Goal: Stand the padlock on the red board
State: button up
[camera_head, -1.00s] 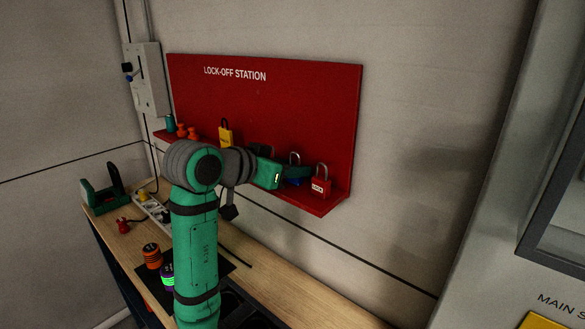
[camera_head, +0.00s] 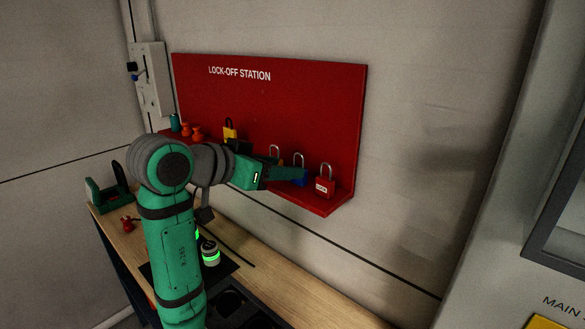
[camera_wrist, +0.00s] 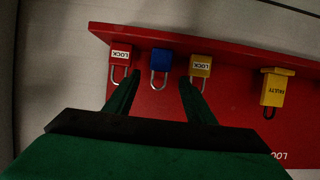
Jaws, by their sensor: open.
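A red padlock (camera_head: 325,186) stands on the ledge of the red board (camera_head: 320,110), near its right end. A blue padlock (camera_head: 299,177) stands left of it, partly hidden by my gripper (camera_head: 296,174). A third padlock shows only its shackle (camera_head: 275,152) over my gripper; in the wrist view it is yellow (camera_wrist: 201,65). The wrist view shows the board upside down, with the red padlock (camera_wrist: 121,56), blue padlock (camera_wrist: 160,61) and yellow padlock in a row. My gripper (camera_wrist: 160,80) is open and empty, its fingers pointing towards the blue padlock, one to each side.
A yellow tagged item (camera_head: 229,131) and orange pieces (camera_head: 191,132) sit further left on the ledge. The wooden bench (camera_head: 290,278) lies below, with a green-lit cylinder (camera_head: 210,254). A grey cabinet (camera_head: 515,230) stands at the right.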

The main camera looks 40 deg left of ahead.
jog(key=v, duration=0.6)
jog(key=shift+w, duration=0.1)
dwell(0.4)
